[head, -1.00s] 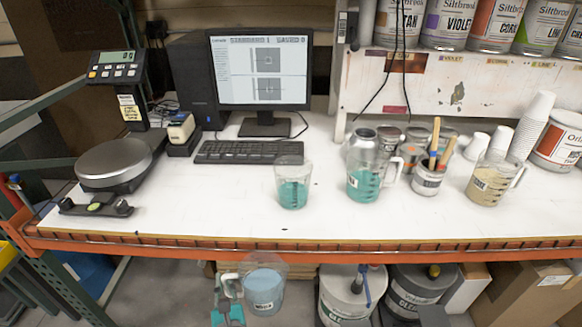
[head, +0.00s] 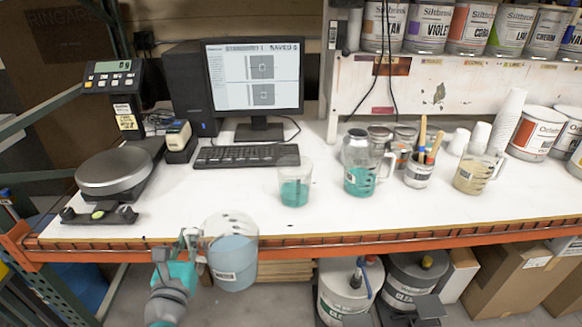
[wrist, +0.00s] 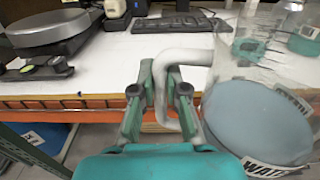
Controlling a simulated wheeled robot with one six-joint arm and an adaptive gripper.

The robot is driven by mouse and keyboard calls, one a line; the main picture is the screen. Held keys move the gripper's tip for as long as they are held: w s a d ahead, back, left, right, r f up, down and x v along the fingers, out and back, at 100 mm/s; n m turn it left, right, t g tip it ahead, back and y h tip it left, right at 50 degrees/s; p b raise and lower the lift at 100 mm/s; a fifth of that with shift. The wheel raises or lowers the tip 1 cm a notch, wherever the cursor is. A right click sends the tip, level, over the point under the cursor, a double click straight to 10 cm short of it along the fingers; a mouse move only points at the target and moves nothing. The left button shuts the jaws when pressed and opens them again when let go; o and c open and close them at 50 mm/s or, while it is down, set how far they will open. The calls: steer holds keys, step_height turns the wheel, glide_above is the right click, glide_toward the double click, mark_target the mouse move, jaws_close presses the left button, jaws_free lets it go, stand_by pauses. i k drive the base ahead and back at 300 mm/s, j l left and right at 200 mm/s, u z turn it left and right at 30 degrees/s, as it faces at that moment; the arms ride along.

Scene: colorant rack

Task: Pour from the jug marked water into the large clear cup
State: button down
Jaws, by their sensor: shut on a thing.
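My gripper (head: 186,243) is shut on the handle of the water jug (head: 232,262), a clear jug with pale blue liquid and a label. The jug is held roughly upright in front of the bench's front edge. In the wrist view the jug (wrist: 262,125) fills the right side, with "WAT" readable on its label, and my gripper (wrist: 167,95) clasps its white handle. The large clear cup (head: 294,187) stands on the bench, right of and beyond the jug, with teal liquid in its lower part.
A clear jug with teal liquid (head: 360,172), a can of brushes (head: 420,172) and a jug with tan liquid (head: 472,175) stand to the right. A scale (head: 112,172) is at left, a keyboard (head: 245,156) behind. The orange bench edge (head: 340,246) runs across.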

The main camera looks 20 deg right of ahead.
mark_target(293, 173)
steer(key=i+l, duration=0.2)
steer(key=i, duration=0.3)
steer(key=i+l, duration=0.25)
steer(key=i, duration=0.2)
